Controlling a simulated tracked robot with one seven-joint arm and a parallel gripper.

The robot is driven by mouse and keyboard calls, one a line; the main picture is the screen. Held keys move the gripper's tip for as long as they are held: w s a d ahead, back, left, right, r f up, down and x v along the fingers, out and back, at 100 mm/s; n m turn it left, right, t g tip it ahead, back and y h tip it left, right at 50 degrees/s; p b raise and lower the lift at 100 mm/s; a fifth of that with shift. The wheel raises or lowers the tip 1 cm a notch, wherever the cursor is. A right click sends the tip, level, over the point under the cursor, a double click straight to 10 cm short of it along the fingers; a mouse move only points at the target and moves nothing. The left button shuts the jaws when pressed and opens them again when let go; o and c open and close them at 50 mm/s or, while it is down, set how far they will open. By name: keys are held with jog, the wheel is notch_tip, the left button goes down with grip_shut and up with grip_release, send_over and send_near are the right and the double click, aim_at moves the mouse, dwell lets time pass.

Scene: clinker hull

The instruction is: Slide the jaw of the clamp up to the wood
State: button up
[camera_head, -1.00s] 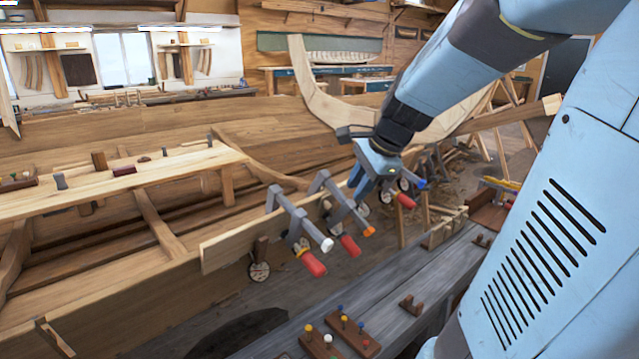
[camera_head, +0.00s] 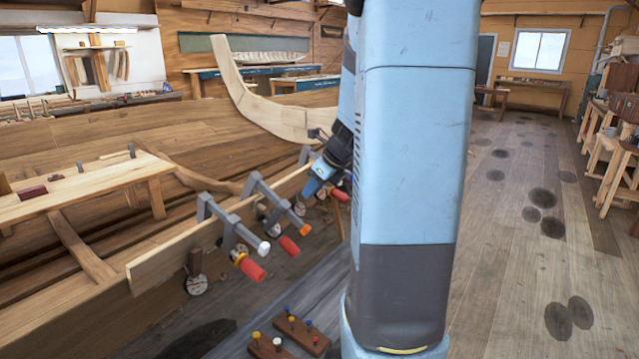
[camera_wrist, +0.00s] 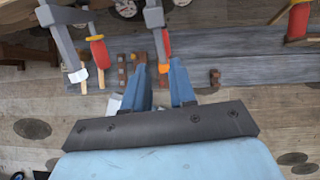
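Several grey bar clamps with red handles grip the upright wooden plank (camera_head: 165,258). The nearest clamp (camera_head: 230,222) has a white bar end; the second clamp (camera_head: 272,208) has an orange bar end. A third clamp's red handle (camera_head: 340,195) shows beyond, partly hidden by my arm. My gripper (camera_head: 307,191) is close to the second clamp's bar end. In the wrist view, the two fingers of my gripper (camera_wrist: 163,88) are apart, and the orange bar end (camera_wrist: 164,68) shows between or just beyond their tips. I cannot tell whether they touch it. The jaw's gap to the wood is unclear.
A grey bench (camera_head: 325,282) runs below the clamps and carries a block with coloured pegs (camera_head: 302,335). A wooden bench plank (camera_head: 85,187) lies across the hull on the left. Open floor (camera_head: 530,215) stretches to the right.

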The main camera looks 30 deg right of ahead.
aim_at(293, 213)
jog(key=shift+x, duration=5.85)
jog(key=shift+c, duration=0.4)
jog(key=shift+w+a+r, duration=0.35)
jog(key=shift+w+r, duration=0.05)
jog(key=shift+w, duration=0.2)
jog(key=shift+s+f, duration=0.1)
jog(key=shift+s+d+f, duration=0.15)
jog(key=shift+s+d, duration=0.15)
jog(key=shift+s, duration=0.1)
jog(key=shift+o, duration=0.4)
jog(key=shift+o, duration=0.8)
